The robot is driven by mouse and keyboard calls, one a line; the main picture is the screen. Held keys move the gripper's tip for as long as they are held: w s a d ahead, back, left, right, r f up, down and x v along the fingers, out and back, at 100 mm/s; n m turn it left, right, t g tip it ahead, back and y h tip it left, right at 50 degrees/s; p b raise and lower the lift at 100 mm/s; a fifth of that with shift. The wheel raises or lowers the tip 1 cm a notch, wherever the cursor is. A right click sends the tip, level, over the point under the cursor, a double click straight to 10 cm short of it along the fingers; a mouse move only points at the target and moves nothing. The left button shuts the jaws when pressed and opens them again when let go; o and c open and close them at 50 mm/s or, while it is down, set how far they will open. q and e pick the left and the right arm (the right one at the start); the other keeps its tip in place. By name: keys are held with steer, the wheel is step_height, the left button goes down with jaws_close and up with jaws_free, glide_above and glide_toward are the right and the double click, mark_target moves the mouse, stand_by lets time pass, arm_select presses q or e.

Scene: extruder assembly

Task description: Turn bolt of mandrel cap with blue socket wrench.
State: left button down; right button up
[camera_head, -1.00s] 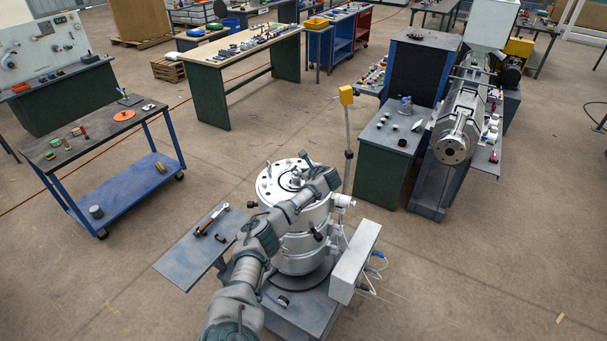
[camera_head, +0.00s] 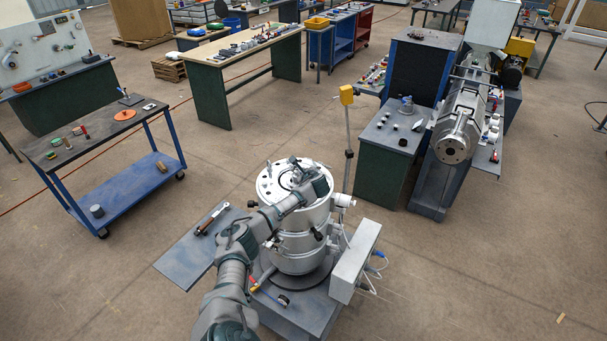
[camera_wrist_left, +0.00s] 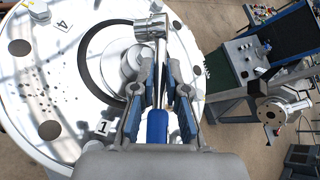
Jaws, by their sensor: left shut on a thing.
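My left gripper (camera_wrist_left: 160,98) is shut on the blue handle of the socket wrench (camera_wrist_left: 157,126). The wrench's metal shaft runs forward between the fingers to a silver socket head (camera_wrist_left: 150,27) near the far edge of the dark ring. The silver mandrel cap (camera_wrist_left: 112,72) sits in the middle of the white round top plate, partly covered by the gripper. The bolt under the socket is hidden, so I cannot tell whether they touch. In the head view my left gripper (camera_head: 297,170) is over the top of the silver cylinder (camera_head: 298,243). My right gripper is not in view.
The top plate (camera_wrist_left: 35,90) has several holes and number labels 1 and 4. A side shelf (camera_head: 183,263) holds another wrench (camera_head: 212,217). A grey box (camera_head: 354,262) stands right of the cylinder. A yellow-topped post (camera_head: 347,95) rises behind it.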

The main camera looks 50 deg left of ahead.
arm_select(q)
steer(key=c, duration=1.1)
jaws_free()
steer(key=shift+f, duration=0.25)
steer(key=shift+w, duration=0.15)
steer(key=shift+r, duration=0.15)
steer(key=v, duration=1.1)
steer(key=shift+d, duration=0.4)
